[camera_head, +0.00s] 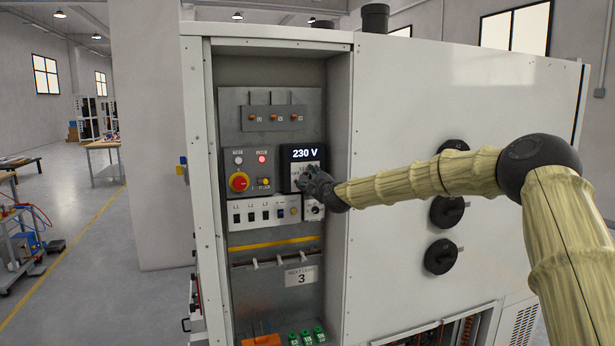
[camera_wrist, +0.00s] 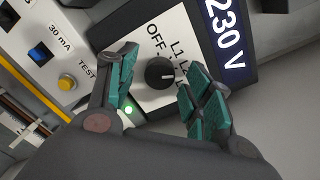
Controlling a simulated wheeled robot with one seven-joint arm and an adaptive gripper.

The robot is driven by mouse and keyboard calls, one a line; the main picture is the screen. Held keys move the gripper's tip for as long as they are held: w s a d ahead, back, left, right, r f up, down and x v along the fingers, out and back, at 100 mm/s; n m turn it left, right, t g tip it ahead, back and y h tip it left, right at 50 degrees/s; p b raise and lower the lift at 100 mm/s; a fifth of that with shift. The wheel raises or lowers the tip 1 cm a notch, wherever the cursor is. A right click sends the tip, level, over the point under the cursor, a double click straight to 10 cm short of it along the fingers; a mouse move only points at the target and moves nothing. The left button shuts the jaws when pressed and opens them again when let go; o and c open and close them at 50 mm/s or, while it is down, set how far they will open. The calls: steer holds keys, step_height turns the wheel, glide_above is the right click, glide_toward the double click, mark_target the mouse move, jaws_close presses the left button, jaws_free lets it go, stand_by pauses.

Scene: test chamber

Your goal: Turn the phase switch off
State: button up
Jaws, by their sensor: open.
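The phase switch is a round black knob (camera_wrist: 160,73) on a white plate marked OFF, L1 and further labels partly hidden by a finger. In the wrist view a white mark on the knob points right, away from OFF; the exact label it meets is hidden. My gripper (camera_wrist: 158,90) is open, its teal-padded fingers on either side of the knob, with no clear contact. In the head view my gripper (camera_head: 308,178) is in front of the plate below the 230 V display (camera_head: 305,154) and hides the knob.
The cabinet bay has side walls close by, with its right wall (camera_head: 338,150) near my arm. A red-and-yellow rotary switch (camera_head: 239,182), a row of breakers (camera_head: 252,215) and a yellow TEST button (camera_wrist: 67,83) lie nearby.

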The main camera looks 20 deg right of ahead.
steer(key=shift+w, duration=0.15)
steer(key=c, duration=1)
steer(key=shift+f+n+b, duration=0.1)
steer(key=shift+n+b, duration=0.2)
steer(key=shift+b, duration=0.25)
steer(key=shift+a+f+n+g+h+b, duration=0.1)
steer(key=shift+n+g+h+b, duration=0.05)
steer(key=shift+n+b, duration=3.75)
steer(key=shift+f+n+g+h+b, duration=0.1)
steer(key=shift+n+g+h+b, duration=0.05)
steer(key=shift+n+b, duration=3.7)
steer(key=shift+n+p, duration=0.6)
steer(key=shift+n, duration=0.25)
